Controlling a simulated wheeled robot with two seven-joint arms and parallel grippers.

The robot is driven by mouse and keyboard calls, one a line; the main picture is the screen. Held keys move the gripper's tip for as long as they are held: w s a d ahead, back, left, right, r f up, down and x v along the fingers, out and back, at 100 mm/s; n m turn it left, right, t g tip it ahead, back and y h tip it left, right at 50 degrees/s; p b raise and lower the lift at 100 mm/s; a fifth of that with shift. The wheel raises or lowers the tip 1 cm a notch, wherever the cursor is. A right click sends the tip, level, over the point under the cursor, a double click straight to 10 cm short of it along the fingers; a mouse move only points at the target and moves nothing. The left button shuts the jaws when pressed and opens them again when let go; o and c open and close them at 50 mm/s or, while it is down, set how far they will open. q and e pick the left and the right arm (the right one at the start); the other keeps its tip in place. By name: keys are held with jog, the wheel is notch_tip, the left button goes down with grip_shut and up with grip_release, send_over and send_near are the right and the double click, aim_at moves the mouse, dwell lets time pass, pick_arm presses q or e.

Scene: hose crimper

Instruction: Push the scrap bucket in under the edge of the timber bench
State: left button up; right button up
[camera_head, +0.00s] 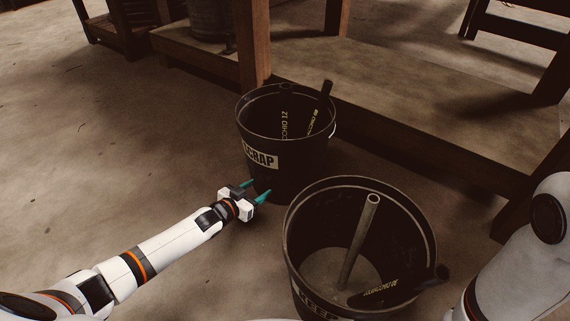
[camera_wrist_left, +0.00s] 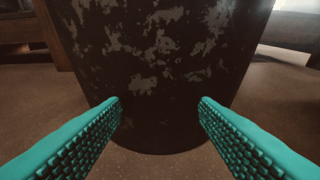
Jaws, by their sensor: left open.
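The scrap bucket (camera_head: 284,172) is black, with a pale SCRAP label and several dark hose pieces inside. It stands upright on the floor in front of a post of the timber bench (camera_head: 255,45). Its far side is close to the bench's low front board (camera_head: 400,138); I cannot tell whether they touch. My left gripper (camera_head: 261,191) is open, its teal fingers pointing at the bucket's lower near side. In the left wrist view the scuffed bucket wall (camera_wrist_left: 165,70) fills the space ahead of the fingers (camera_wrist_left: 160,108); contact is unclear. My right gripper is out of view.
A second black bucket (camera_head: 302,250), its label partly cut off, stands in front and to the right, close to the scrap bucket, with hose pieces inside. A metal container (camera_head: 211,18) sits on the bench's low shelf. Open floor (camera_head: 110,150) lies to the left.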

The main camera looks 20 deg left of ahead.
aim_at(263, 183)
pick_arm(q)
jog(key=shift+w+r+x, duration=0.1)
jog(key=shift+r+x, duration=0.25)
jog(key=shift+x, duration=1)
jog(key=shift+w+r+x, duration=0.1)
jog(key=shift+r+x, duration=0.2)
jog(key=shift+x, duration=1.1)
jog(key=shift+r+x, duration=0.35)
jog(key=shift+x, duration=1)
jog(key=shift+d, duration=0.1)
jog(key=shift+r, duration=0.1)
jog(key=shift+s+r+p, duration=0.1)
jog(key=shift+s+p, duration=0.35)
jog(key=shift+p, duration=0.05)
jog(key=s+p, duration=0.1)
jog(key=s+a+p, duration=0.1)
jog(key=s+p, duration=0.1)
jog(key=s, duration=0.1)
jog(key=shift+a, duration=0.35)
jog(key=shift+s+a+p, duration=0.15)
jog(key=shift+s+p, duration=0.15)
jog(key=shift+s, duration=0.05)
jog(key=shift+f, duration=0.2)
